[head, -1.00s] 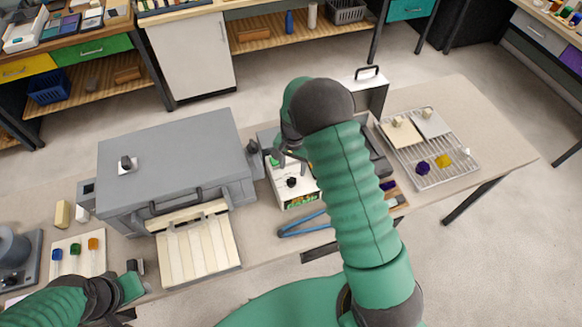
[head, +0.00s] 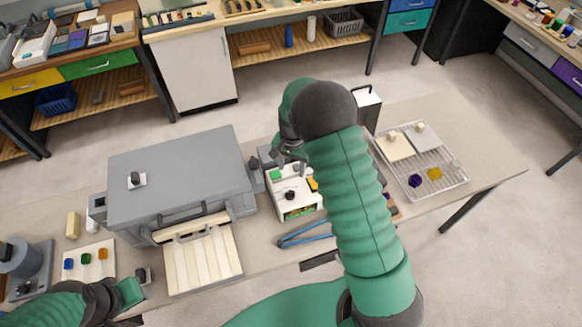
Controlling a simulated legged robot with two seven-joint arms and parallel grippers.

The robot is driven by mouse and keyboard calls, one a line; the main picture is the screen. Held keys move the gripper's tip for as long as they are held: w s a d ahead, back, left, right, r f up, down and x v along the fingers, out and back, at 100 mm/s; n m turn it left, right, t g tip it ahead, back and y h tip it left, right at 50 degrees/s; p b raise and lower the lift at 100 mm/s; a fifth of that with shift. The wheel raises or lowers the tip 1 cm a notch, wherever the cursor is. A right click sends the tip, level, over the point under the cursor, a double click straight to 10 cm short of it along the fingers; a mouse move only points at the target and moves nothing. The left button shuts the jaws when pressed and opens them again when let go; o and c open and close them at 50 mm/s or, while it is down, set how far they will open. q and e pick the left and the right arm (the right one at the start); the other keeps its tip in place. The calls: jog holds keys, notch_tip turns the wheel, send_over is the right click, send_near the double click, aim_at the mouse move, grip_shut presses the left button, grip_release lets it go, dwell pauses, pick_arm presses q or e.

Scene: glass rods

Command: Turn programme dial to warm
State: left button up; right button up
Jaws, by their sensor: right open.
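The controller is a white box (head: 295,208) in the middle of the bench. Its top carries a black dial (head: 290,195), a green patch (head: 275,175) and an orange patch (head: 313,184) partly behind my arm. The dial's setting marks are too small to read. My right gripper (head: 291,157) is open and empty above the far side of the box, apart from the dial in the picture. My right forearm hides the box's right side. My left gripper (head: 138,290) is low at the left, near the bench's front edge; its jaws are unclear.
A grey kiln-like box (head: 180,175) with a slatted cream front panel (head: 198,258) stands left of the controller. Blue tongs (head: 303,237) lie in front. A wire rack (head: 437,182) with tiles and coloured pieces is at the right. A tile with coloured pieces (head: 88,272) lies left.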

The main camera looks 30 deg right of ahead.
pick_arm(q)
jog(key=p+v, duration=0.2)
jog(key=w+p+v, duration=0.1)
jog(key=p+v, duration=0.2)
jog(key=shift+w+a+r, duration=0.1)
jog(key=shift+a+r, duration=0.1)
jog(key=shift+r, duration=0.2)
pick_arm(e)
notch_tip(320, 180, up, 8)
jog(key=shift+a+f, duration=0.15)
jog(key=shift+a, duration=0.05)
pick_arm(q)
jog(key=shift+a, duration=0.1)
pick_arm(e)
jog(key=shift+w+a, duration=0.1)
pick_arm(q)
jog(key=b+x, duration=0.2)
jog(key=s+b+x, duration=0.1)
jog(key=b+x, duration=0.2)
jog(key=shift+f, duration=0.2)
pick_arm(e)
notch_tip(320, 180, up, 17)
jog(key=shift+f, duration=0.1)
